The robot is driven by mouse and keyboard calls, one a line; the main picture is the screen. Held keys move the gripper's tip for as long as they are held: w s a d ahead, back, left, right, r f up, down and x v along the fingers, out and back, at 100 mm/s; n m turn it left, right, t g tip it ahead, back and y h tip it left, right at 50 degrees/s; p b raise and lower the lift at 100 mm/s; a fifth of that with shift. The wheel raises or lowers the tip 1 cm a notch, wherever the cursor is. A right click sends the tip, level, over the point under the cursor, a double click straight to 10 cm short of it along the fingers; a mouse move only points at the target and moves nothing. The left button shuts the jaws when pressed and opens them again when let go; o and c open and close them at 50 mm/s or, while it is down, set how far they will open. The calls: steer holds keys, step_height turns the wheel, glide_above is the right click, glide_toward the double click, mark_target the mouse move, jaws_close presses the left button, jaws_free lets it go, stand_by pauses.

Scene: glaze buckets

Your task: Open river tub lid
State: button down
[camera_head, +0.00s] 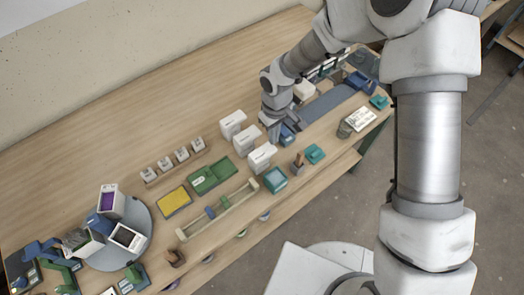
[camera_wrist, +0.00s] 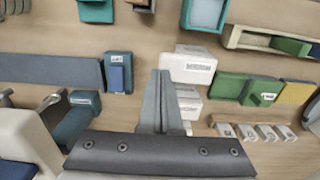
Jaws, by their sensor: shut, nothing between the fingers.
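Three white box-shaped tubs stand in a row: a near one (camera_head: 262,158), a middle one (camera_head: 245,141) and a far one (camera_head: 232,122). Each has a small dark label on its front, too small to read, so I cannot tell which is the river tub. Their tops look covered. My gripper (camera_head: 273,138) points down just right of the row. In the wrist view, my gripper (camera_wrist: 163,75) has its fingers together and empty, beside a labelled white tub (camera_wrist: 193,68); another tub (camera_wrist: 188,100) is partly hidden behind the fingers. I cannot tell whether they touch the tub.
A small blue labelled block (camera_wrist: 119,74) lies by a long blue-grey strip (camera_wrist: 55,76). A round grey turntable (camera_head: 143,215) stands left. The table's back is clear.

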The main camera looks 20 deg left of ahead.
steer(key=shift+f+b, duration=1.15)
steer(key=shift+f, duration=0.25)
step_height(320, 180, up, 8)
steer(key=w+d+p, duration=0.1)
steer(key=w+p, duration=0.1)
steer(key=p, duration=0.3)
steer(key=shift+w+d, duration=0.2)
steer(key=shift+w, duration=0.15)
steer(key=shift+r, duration=0.15)
stand_by(0.5)
steer(key=d+r+m+t, duration=0.3)
steer(key=d+r+m, duration=0.3)
steer(key=d+r, duration=1.3)
steer(key=s+d+r+m+t, duration=0.1)
steer(key=s+d+r+m, duration=0.2)
steer(key=s+d+r, duration=0.2)
steer(key=s+d+r+m+t, duration=0.1)
steer(key=s+d+r+m, duration=0.2)
steer(key=s, duration=0.6)
step_height(320, 180, up, 3)
steer(key=shift+s+d+r+m+t, duration=0.15)
steer(key=shift+s+d+m+t, duration=0.2)
steer(key=shift+d, duration=0.9)
